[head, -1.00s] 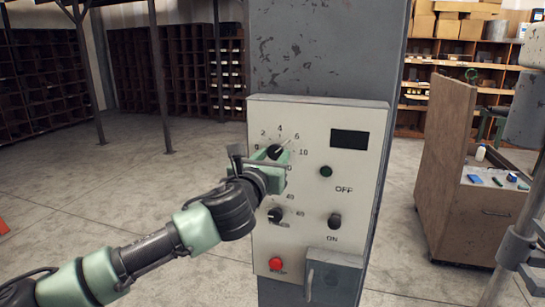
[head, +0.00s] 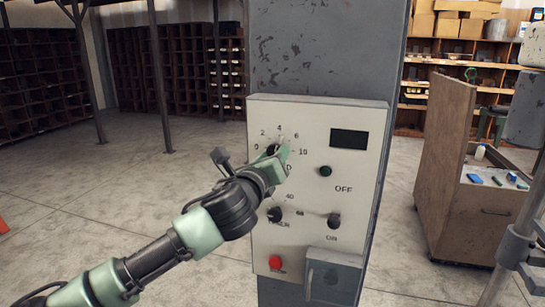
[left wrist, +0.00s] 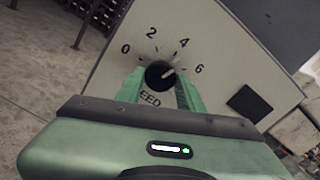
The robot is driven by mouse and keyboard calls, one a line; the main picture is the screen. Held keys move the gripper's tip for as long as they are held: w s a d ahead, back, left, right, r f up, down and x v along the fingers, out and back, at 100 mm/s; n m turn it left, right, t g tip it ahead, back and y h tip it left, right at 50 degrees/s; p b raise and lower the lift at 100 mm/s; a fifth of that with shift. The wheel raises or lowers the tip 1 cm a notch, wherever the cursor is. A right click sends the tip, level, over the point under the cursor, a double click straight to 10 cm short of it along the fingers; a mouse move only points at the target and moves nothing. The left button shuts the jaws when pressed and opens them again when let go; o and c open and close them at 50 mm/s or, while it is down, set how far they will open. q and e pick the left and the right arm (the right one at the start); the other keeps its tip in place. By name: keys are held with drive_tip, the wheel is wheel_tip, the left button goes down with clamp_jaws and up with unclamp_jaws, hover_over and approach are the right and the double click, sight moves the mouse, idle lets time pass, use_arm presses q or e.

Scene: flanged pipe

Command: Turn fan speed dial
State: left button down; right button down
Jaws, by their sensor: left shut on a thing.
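The fan speed dial (head: 273,150) is a black knob at the upper left of a pale control panel (head: 262,233), with numbers from 0 to 10 around it. My left gripper (head: 277,154) reaches it from the lower left and partly hides it in the head view. In the left wrist view the dial (left wrist: 159,74) sits between the two green fingers of my left gripper (left wrist: 160,85), which is shut on it. The dial's pale pointer mark aims up and right, just below the 6 in that tilted view. My right gripper is not in view.
A wooden cabinet (head: 459,185) stands to the right.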

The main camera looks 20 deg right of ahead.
use_arm(q)
drive_tip(key=n, duration=2.1)
drive_tip(key=shift+n, duration=0.5)
drive_tip(key=c, duration=0.9)
unclamp_jaws()
drive_tip(key=shift+r, duration=0.1)
drive_tip(key=b+v, duration=0.3)
drive_tip(key=v, duration=0.4)
drive_tip(key=shift+s+a, duration=0.25)
drive_tip(key=shift+s, duration=0.1)
